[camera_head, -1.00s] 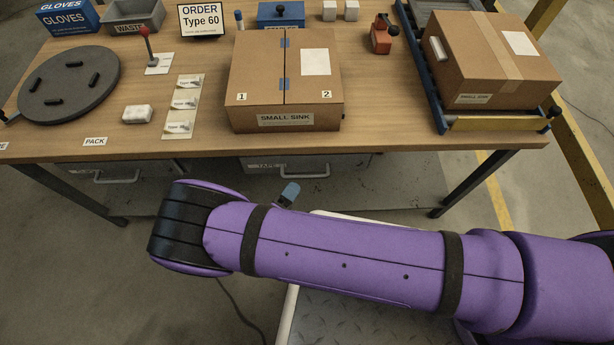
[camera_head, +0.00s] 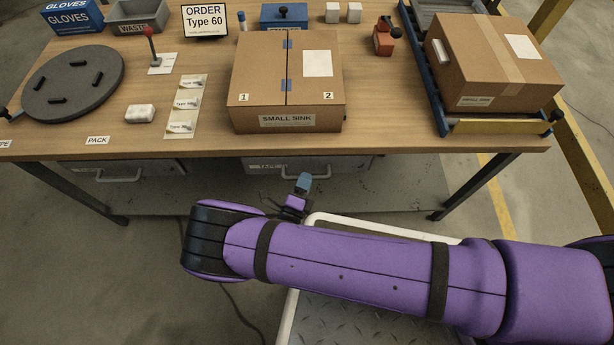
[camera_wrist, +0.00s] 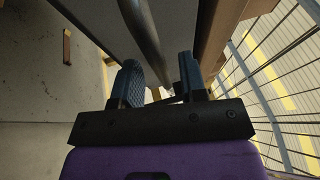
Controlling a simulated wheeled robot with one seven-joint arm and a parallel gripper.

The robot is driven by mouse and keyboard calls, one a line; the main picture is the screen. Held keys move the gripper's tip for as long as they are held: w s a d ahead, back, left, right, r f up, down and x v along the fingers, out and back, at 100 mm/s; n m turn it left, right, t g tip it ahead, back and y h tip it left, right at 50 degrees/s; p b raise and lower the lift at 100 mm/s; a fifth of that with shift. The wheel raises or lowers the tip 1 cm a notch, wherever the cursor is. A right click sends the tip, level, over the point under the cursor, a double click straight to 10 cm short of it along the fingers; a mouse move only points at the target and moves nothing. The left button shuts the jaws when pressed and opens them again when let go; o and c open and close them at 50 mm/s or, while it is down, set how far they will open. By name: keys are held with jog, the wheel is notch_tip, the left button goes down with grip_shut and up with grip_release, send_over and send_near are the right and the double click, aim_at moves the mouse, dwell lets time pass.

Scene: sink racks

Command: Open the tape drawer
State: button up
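A second grey drawer (camera_head: 160,170) with a handle is to the left under the table (camera_head: 400,140). A table leg (camera_head: 480,185) stands at the right. On the table are the small sink carton (camera_head: 265,90), a grey turntable (camera_head: 100,100) and another carton (camera_head: 490,75).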

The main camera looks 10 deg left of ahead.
jog(key=shift+x, duration=0.85)
jog(key=shift+c, duration=0.2)
grip_shut()
jog(key=shift+s, duration=0.1)
